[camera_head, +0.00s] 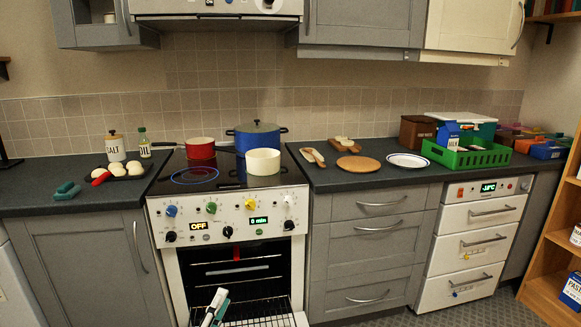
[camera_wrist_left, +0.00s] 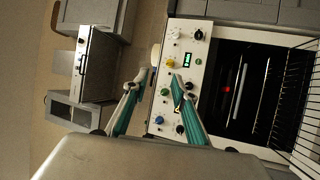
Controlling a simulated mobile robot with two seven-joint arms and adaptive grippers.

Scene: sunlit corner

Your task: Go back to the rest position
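My left gripper (camera_head: 217,300) shows at the bottom of the head view, in front of the lowered oven door. In the left wrist view its two teal-and-grey fingers (camera_wrist_left: 159,80) stand apart with nothing between them. Behind them is the white control panel of the stove (camera_wrist_left: 183,62), seen sideways. The oven (camera_head: 238,275) is open, with its racks showing. My right gripper is in neither view.
The stove top carries a red pot (camera_head: 200,148), a blue pot (camera_head: 257,135) and a cream pot (camera_head: 263,162). On the right counter are a white plate (camera_head: 408,160), a round board (camera_head: 358,164) and a green crate (camera_head: 466,157). A wooden shelf (camera_head: 558,245) stands far right.

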